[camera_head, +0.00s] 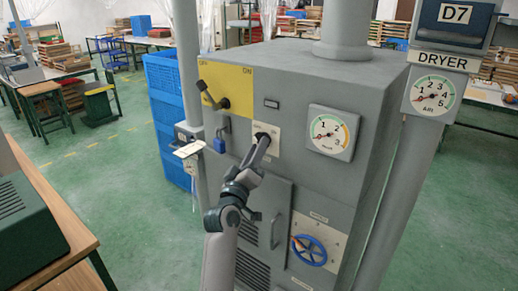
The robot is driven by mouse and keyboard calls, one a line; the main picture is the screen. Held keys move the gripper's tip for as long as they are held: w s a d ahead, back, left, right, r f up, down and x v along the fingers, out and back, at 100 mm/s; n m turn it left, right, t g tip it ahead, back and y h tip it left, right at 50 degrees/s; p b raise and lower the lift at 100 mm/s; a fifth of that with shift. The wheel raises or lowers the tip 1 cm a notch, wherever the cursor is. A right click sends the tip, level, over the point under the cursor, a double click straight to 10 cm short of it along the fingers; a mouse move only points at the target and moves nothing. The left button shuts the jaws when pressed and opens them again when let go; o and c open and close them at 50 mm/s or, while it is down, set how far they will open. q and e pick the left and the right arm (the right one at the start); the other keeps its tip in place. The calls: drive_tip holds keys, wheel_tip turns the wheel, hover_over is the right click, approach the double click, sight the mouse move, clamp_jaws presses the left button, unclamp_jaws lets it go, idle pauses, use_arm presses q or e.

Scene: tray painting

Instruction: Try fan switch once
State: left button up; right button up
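A grey dryer cabinet (372,92) stands in the middle of the view. A cream switch plate (273,151) is on its front, right of the yellow panel; I take it for the fan switch, but its lettering is too small to read. My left gripper (262,139) has its tip at this plate, over a dark knob or toggle, and hides most of it. Whether the tip touches the switch, and whether the fingers are open, I cannot tell. A small dark rectangular window (272,103) sits above the plate. My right gripper is not in view.
A lever (211,96) sits on the yellow OFF/ON panel (238,84), with a blue padlock (220,144) below. A dial gauge (329,133) is right of the switch; a blue handwheel (309,250) is below. Blue crates (163,75) stand behind the left post.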

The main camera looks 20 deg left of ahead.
use_arm(q)
drive_tip(key=shift+w+r, duration=0.2)
drive_tip(key=shift+w, duration=0.5)
clamp_jaws()
